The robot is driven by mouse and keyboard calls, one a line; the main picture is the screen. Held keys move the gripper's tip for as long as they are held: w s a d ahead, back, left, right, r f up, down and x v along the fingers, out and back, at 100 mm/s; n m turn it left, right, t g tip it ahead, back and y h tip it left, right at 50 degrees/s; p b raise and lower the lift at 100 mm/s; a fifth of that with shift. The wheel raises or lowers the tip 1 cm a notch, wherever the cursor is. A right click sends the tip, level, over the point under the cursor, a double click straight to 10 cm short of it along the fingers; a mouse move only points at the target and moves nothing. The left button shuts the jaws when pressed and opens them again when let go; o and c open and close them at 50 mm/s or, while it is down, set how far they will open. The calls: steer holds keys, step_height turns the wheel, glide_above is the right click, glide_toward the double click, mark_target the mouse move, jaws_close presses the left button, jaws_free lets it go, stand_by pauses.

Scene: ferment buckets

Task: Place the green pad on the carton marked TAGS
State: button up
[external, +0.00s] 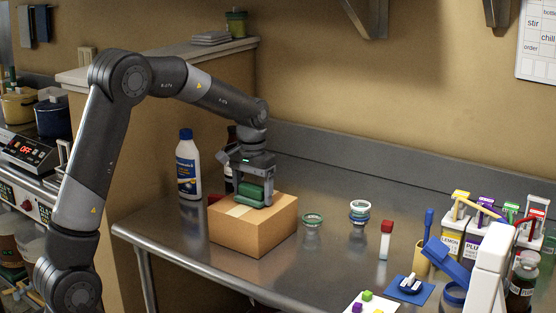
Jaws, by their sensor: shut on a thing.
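The green pad (249,191) is between the fingers of my gripper (250,195), which is shut on it. The pad is right at the top of a brown cardboard carton (252,233). I cannot tell whether the pad touches the carton's top. The carton stands on the steel table, and a pale tape strip shows on its top. No TAGS marking is readable on the sides in view. My fingers hide part of the pad.
A white bottle with a blue label (187,165) stands behind the carton at left, with a dark bottle (231,172) beside it. Small glass jars (312,224) stand to the right. The right end of the steel table (340,185) is crowded with bottles, blue items and a white device.

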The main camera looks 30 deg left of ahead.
mark_target(253, 186)
steer(key=shift+f, duration=0.1)
steer(key=o, duration=1)
step_height(253, 186, up, 12)
steer(key=s+a+r+t, duration=0.1)
steer(key=s+a+r, duration=0.15)
steer(key=s, duration=0.35)
steer(key=s+a+f+t, duration=0.1)
steer(key=s, duration=0.7)
steer(key=s+a+f+t, duration=0.1)
steer(key=s+t, duration=0.1)
steer(key=s, duration=0.6)
steer(key=s+a+f+t, duration=0.1)
steer(key=s+a, duration=0.1)
steer(key=s, duration=0.6)
steer(key=shift+s+f+t, duration=0.3)
steer(key=shift+s+f, duration=0.05)
steer(key=shift+f, duration=0.05)
